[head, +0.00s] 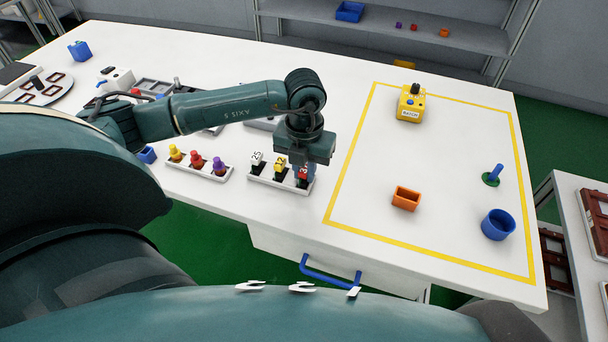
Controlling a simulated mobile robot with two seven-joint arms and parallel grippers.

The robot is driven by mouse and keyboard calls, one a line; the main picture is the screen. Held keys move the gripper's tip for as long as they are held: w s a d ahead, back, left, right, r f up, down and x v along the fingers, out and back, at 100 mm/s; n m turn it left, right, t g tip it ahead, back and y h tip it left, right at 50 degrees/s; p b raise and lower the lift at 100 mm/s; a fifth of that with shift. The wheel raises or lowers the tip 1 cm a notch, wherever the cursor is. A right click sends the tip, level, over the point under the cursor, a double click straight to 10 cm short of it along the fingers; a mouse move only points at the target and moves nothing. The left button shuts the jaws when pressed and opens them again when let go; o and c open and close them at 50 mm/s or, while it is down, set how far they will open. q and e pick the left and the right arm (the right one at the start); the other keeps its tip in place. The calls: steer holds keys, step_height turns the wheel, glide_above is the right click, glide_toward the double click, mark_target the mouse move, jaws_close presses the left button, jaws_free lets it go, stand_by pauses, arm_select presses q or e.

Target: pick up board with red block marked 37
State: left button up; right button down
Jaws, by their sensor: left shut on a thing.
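A white rack (266,180) near the table's front edge holds a row of small dark boards with coloured blocks: a board with a white block (257,160), one with a yellow block (280,163), and the board with the red block (303,175) at the right end. The mark on the red block is too small to read. My left gripper (307,170) points down over the right end of the rack and is shut on the board with the red block. The fingers partly hide it. I cannot tell whether it is clear of the rack. My right gripper is not in view.
Left of the rack is a white holder (228,174) with yellow, red and purple pegs. A yellow-outlined area (355,165) on the right holds a yellow box (411,104), an orange bin (406,198), a blue cup (497,225) and a blue peg (495,173); its middle is clear.

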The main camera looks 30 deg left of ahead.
mark_target(305, 169)
arm_select(q)
jaws_close()
step_height(305, 169, up, 10)
steer(key=shift+r+b, duration=0.1)
steer(key=shift+b, duration=0.4)
stand_by(0.8)
